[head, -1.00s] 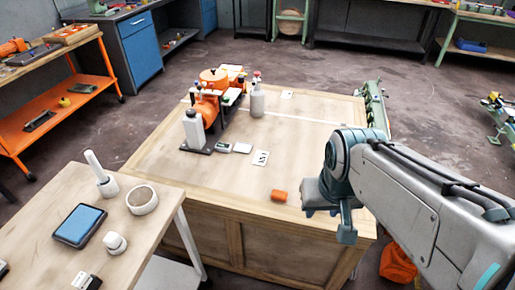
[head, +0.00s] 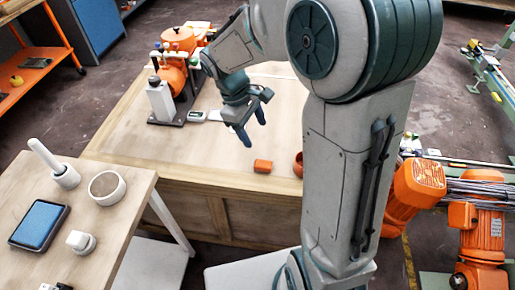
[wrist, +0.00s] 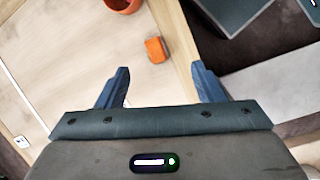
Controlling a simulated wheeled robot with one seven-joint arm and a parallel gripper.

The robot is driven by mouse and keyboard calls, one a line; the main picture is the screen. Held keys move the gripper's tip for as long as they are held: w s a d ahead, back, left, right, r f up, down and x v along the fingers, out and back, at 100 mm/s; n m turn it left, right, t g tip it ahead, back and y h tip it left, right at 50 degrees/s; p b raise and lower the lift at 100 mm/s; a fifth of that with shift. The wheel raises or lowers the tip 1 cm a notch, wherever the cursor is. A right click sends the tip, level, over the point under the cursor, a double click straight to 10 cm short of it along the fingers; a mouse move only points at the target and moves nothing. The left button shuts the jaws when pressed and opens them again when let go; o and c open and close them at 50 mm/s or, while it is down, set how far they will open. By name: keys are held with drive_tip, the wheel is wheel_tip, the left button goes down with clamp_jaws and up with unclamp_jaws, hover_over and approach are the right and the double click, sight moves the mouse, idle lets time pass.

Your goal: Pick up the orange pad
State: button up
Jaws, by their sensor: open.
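The orange pad (head: 263,166) is a small block lying on the wooden bench top near its front edge. In the wrist view the orange pad (wrist: 156,49) lies beyond my fingertips, roughly between their lines. My gripper (head: 254,124) is open and empty above the bench, up and to the left of the pad in the head view. Its two blue fingers also show in the wrist view (wrist: 160,72), apart from the pad.
An orange round pot (wrist: 122,4) stands on the bench near the pad. An orange machine (head: 175,75) stands at the bench's back left. A side table (head: 120,165) at left holds a blue-screened tablet (head: 40,224) and white parts.

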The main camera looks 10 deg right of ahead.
drive_tip(key=w+a+f+n+b, duration=0.1)
drive_tip(key=w+a+f+n, duration=0.15)
drive_tip(key=w+f, duration=0.3)
drive_tip(key=n+g+h, duration=0.1)
hover_over(262, 163)
drive_tip(key=w+a, duration=0.1)
drive_tip(key=a, duration=0.2)
drive_tip(key=f+b, duration=0.1)
drive_tip(key=f, duration=0.8)
drive_tip(key=shift+d, duration=0.2)
drive_tip(key=x, duration=0.5)
drive_tip(key=shift+s+d, duration=0.1)
drive_tip(key=shift+d, duration=0.25)
drive_tip(key=c, duration=1.1)
